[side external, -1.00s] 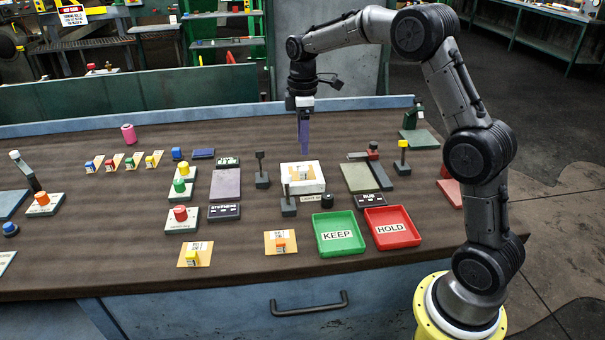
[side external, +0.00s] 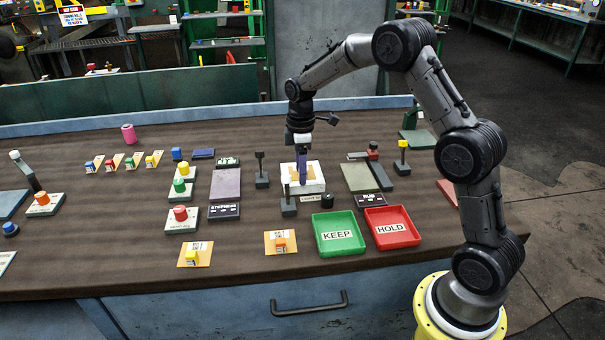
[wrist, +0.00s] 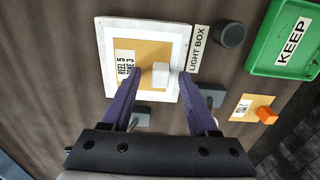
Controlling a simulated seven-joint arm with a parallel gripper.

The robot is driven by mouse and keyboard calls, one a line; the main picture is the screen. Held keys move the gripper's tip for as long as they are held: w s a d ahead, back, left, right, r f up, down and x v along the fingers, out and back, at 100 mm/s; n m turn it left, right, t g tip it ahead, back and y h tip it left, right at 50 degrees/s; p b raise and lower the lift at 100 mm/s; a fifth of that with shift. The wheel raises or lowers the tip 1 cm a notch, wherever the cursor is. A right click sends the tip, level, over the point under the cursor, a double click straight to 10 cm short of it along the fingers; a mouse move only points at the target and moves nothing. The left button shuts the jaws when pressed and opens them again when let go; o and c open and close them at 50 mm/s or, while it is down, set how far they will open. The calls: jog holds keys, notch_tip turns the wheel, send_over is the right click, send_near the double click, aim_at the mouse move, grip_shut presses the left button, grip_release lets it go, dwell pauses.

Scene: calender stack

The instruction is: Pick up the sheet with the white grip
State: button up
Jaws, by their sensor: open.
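The sheet with the white grip is a tan card (wrist: 150,50) labelled "REEL 5", lying on the white light box (wrist: 100,60). Its grip (wrist: 160,70) is a small white block standing on the card. My gripper (side external: 302,182) is low over the light box (side external: 318,187), pointing down. In the wrist view its two purple fingers are apart, one on each side of the white grip, with gaps visible. Whether the fingertips are down at the grip's height is hard to tell. In the side view the fingers hide most of the sheet and grip.
Dark posts (side external: 262,170) stand close to the light box, and a black knob (side external: 327,200) is beside it. Green KEEP (side external: 361,247) and red HOLD (side external: 416,242) trays lie in front. Other tan sheets carry orange (side external: 281,244) and yellow (side external: 193,258) grips.

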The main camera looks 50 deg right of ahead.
grip_shut()
jog(key=shift+r, duration=0.1)
dwell(0.3)
